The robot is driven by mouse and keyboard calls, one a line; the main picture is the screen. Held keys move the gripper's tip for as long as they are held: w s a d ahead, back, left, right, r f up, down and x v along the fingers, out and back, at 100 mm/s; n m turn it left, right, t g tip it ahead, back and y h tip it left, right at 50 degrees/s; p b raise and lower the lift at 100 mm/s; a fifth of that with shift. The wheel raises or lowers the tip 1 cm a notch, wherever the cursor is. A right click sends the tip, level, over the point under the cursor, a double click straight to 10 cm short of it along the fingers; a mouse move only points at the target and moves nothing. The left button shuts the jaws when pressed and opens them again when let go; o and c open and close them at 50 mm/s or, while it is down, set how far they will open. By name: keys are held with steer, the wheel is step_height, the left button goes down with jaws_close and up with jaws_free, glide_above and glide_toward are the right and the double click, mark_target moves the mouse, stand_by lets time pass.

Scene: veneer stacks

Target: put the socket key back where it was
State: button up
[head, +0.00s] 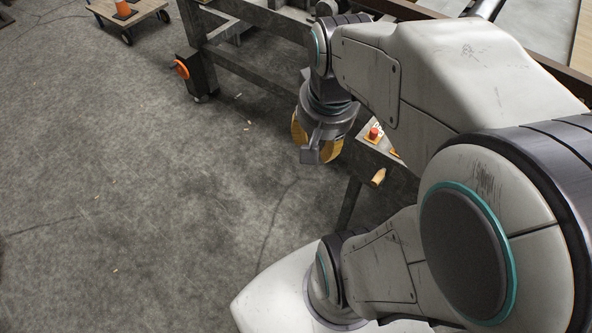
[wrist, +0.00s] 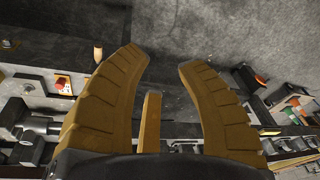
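My gripper (head: 318,148) has yellow-brown ribbed fingers and hangs beside a dark metal frame in the head view. In the wrist view my gripper (wrist: 161,62) has its two large fingers spread apart, with a narrower third finger between them lower down. Nothing shows held between them; bare floor and part of the machine show through the gap. I cannot make out a socket key in either view. Several small metal parts on the machine in the wrist view are too small or dark to name.
A panel with a red button (head: 373,134) and a wooden handle (head: 378,177) lie just right of my gripper. A cart (head: 127,14) stands far left. Open concrete floor fills the left.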

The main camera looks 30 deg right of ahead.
steer(key=s+a+f+n, duration=0.1)
steer(key=s+a+n, duration=0.2)
steer(key=a+n, duration=0.4)
steer(key=shift+s+y, duration=0.25)
steer(key=shift+y, duration=0.15)
